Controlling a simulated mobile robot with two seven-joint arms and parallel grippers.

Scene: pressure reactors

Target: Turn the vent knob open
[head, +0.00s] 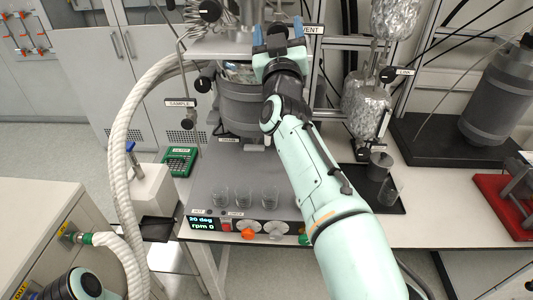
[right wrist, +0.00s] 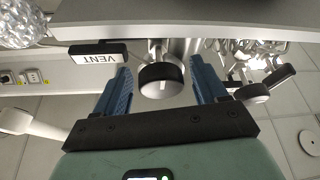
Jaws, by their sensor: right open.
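The vent knob (right wrist: 161,80) is a round black knob with a white mark on its face, in the middle of the right wrist view. The white VENT label (right wrist: 98,55) is beside it; it also shows in the head view (head: 313,29). My right gripper (right wrist: 160,86) is open, with one blue finger on each side of the knob and a visible gap on both sides. In the head view, my right gripper (head: 278,33) is at the top of the reactor (head: 243,105) and largely hides the knob. My left gripper is out of view.
Another black-handled valve (right wrist: 255,92) is close to the right finger in the wrist view. The SAMPLE valve (head: 175,84) and a thick white hose (head: 122,140) are left of the reactor. Foil-wrapped glassware (head: 362,98) stands to the right. Small beakers (head: 244,196) stand on the front unit.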

